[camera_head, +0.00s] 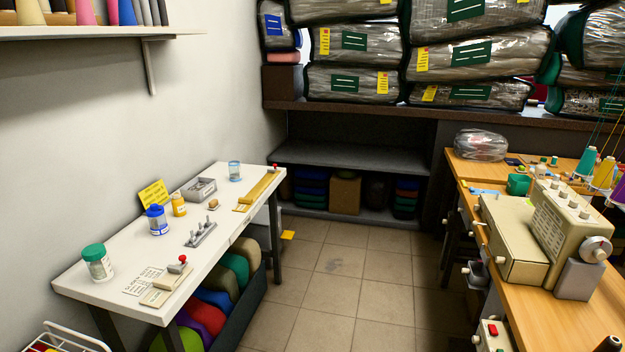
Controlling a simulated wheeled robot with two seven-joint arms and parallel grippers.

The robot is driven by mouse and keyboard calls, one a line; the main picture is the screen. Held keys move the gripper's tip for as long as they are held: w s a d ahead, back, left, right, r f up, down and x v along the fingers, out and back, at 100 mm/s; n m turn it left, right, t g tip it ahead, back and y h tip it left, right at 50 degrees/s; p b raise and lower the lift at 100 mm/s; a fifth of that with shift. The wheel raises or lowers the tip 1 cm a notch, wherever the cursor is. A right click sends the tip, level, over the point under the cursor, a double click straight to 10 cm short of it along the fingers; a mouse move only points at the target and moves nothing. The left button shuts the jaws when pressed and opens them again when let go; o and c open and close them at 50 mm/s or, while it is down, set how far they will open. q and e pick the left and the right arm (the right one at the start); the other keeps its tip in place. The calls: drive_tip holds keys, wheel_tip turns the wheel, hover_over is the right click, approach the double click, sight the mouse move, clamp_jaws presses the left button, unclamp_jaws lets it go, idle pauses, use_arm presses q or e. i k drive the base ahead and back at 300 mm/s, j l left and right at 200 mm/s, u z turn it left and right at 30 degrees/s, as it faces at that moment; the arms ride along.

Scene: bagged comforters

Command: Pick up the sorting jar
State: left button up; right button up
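Several jar-like containers stand on the white table (130,248) at the left; I cannot tell which is the sorting jar. A clear jar with a green lid (98,263) stands upright at the near left corner. A jar with a blue lid and blue label (157,221) stands further back. A small bluish glass jar (235,171) stands near the far end. A small yellow bottle (179,205) is beside the blue-lidded jar. Neither of my grippers is in view.
The table also holds a grey metal box (199,189), a metal block with pegs (201,234) and a yellow sign (154,194). Tiled floor (335,285) lies open between it and the wooden sewing bench (480,180). Bagged comforters (352,45) fill the back shelf.

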sight(234, 169)
drive_tip(key=i+u, duration=0.35)
drive_tip(key=i, duration=0.3)
drive_tip(key=i+u, duration=0.35)
drive_tip(key=i, duration=0.3)
